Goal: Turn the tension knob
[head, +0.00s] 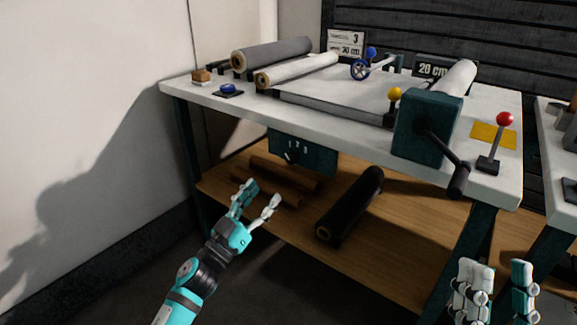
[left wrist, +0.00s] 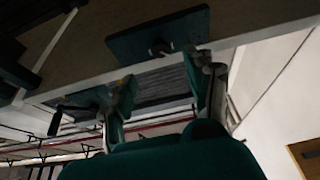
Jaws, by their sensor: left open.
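The tension knob (head: 291,156) is a small dark knob with a pale pointer mark, on a dark teal panel (head: 317,158) marked with numerals under the table's front edge. The panel (left wrist: 130,46) and knob (left wrist: 160,48) also show in the left wrist view, ahead of the fingertips. My left gripper (head: 258,199) is open and empty, below and left of the panel in the head view, apart from the knob. In the left wrist view its fingers (left wrist: 163,82) stand wide apart. My right gripper (head: 498,272) is open and empty at the lower right.
The white worktable (head: 240,103) carries grey and white rolls, a blue button (head: 228,88), a crank (head: 446,160) and a red-topped lever (head: 503,121). A black roll (head: 350,204) and brown rolls lie on the wooden lower shelf (head: 400,235). Open space lies before the panel.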

